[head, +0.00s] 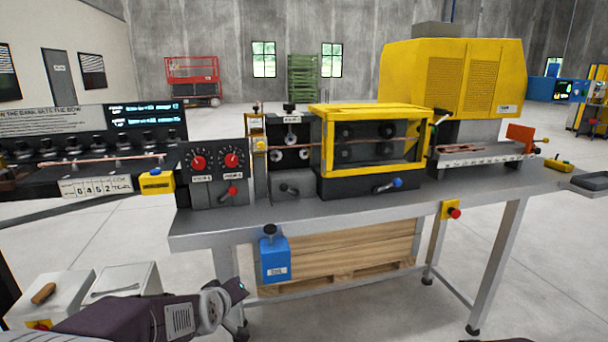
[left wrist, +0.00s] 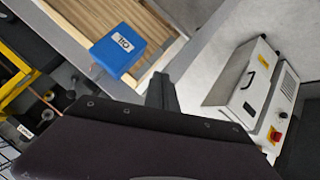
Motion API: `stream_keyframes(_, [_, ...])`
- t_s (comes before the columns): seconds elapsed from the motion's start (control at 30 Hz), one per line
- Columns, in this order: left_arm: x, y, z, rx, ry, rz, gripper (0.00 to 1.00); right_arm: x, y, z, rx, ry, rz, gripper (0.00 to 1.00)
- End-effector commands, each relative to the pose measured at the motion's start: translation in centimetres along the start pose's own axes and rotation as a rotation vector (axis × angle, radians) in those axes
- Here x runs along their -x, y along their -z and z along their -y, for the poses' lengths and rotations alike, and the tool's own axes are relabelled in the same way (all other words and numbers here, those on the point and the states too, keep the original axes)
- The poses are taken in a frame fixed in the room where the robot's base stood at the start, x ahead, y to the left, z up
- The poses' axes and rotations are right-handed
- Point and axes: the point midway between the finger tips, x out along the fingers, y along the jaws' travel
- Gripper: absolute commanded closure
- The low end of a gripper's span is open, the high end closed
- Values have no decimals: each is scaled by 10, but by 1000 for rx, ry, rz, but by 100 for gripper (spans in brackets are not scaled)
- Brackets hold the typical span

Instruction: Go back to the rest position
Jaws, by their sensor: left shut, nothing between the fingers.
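My left arm comes in low at the bottom left of the head view, in front of the bench and below its top. Its gripper (head: 238,290) is shut and empty, apart from everything on the bench. In the left wrist view the dark gripper (left wrist: 161,90) shows beyond the dark arm cover. The copper tube (head: 410,139) runs through the yellow-framed machine on the bench, and a copper length (head: 120,159) shows on the left unit. My right gripper is not in view.
The bench (head: 300,217) crosses the middle, with a blue box (head: 274,258) at its front edge, also in the left wrist view (left wrist: 117,47). A wooden pallet stack (head: 340,258) is beneath. Light grey boxes (head: 128,278) stand at the lower left. The floor at lower right is clear.

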Motion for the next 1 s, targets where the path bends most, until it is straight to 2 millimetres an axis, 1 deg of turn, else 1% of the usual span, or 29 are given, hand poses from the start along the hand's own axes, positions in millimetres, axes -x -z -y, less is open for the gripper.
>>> stream_keyframes(0.03, [9,-33,21,-72,46,95,100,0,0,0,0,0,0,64])
stream_keyframes(0.07, [14,-52,33,-117,71,153,100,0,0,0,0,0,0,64])
stream_keyframes(0.1, [22,-76,48,-172,102,227,100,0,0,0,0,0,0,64])
stream_keyframes(0.2, [43,-125,84,-292,167,396,100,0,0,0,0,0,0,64])
stream_keyframes(0.27, [57,-151,103,-356,199,492,100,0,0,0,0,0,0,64])
stream_keyframes(0.3, [67,-166,116,-399,218,558,100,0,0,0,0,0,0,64])
stream_keyframes(0.37, [83,-187,134,-466,244,658,100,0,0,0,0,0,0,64])
stream_keyframes(0.4, [95,-199,145,-522,256,734,100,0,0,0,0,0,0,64])
stream_keyframes(0.43, [105,-206,151,-585,254,800,100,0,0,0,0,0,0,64])
stream_keyframes(0.47, [118,-188,138,-588,247,788,100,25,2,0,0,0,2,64])
stream_keyframes(0.5, [128,-176,128,-584,247,783,100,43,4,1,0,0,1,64])
stream_keyframes(0.57, [140,-163,119,-582,248,782,100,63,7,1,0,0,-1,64])
stream_keyframes(0.6, [148,-155,113,-581,248,782,100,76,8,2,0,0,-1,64])
stream_keyframes(0.73, [173,-129,94,-579,248,780,100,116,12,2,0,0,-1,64])
stream_keyframes(0.8, [183,-119,86,-579,248,780,100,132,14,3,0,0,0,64])
stream_keyframes(0.87, [189,-113,81,-578,248,780,100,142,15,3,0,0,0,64])
stream_keyframes(0.93, [192,-110,79,-578,248,779,100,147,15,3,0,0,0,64])
stream_keyframes(1.0, [191,-110,79,-578,248,779,100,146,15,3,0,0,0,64])
